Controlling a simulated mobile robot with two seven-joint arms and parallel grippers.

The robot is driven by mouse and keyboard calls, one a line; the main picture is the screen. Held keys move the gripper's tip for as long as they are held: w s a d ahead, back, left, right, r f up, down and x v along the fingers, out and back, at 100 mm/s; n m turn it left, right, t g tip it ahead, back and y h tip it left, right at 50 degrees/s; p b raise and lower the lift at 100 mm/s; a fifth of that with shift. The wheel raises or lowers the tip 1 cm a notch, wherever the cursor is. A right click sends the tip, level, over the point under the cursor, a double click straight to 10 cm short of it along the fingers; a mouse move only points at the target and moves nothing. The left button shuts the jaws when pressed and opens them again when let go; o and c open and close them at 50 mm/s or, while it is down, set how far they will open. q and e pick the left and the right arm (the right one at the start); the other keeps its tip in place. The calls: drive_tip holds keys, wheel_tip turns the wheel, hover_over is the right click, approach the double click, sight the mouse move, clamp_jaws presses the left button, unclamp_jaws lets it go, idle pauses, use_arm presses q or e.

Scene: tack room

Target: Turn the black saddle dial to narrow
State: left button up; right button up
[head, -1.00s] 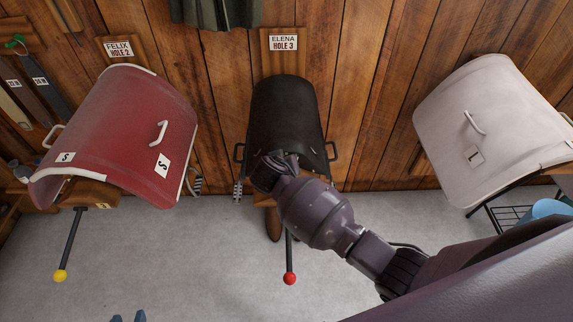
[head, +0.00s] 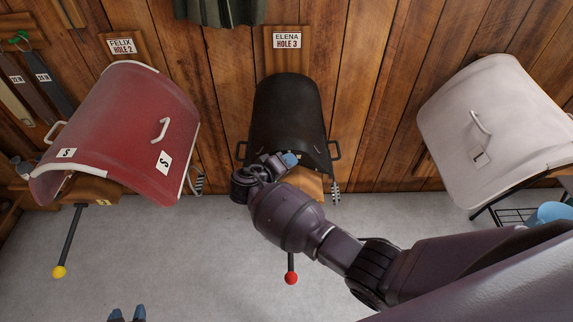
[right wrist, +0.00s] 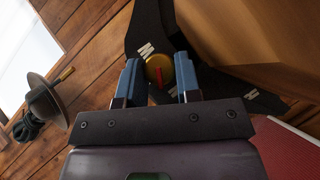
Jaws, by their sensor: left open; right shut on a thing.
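The black saddle (head: 286,110) hangs on the wall under the sign "ELENA HOLE 3" in the head view. Its dial (right wrist: 158,66) is a round yellow knob with a red mark, seen in the right wrist view. My right gripper (head: 286,162) is at the saddle's lower front edge, its blue fingers shut on either side of the dial. White markings (right wrist: 146,50) stand around the dial on the black part, too small to read. The dial is hidden in the head view. My left gripper (head: 127,314) shows only its blue fingertips, apart and empty, at the bottom edge.
A red saddle (head: 125,130) hangs to the left and a white saddle (head: 490,130) to the right. A rod with a red ball (head: 291,278) sticks out below the black saddle, close to my right arm. A yellow-ball rod (head: 59,271) is below the red saddle.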

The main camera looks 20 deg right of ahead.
idle(0.5)
drive_tip(key=o, duration=0.6)
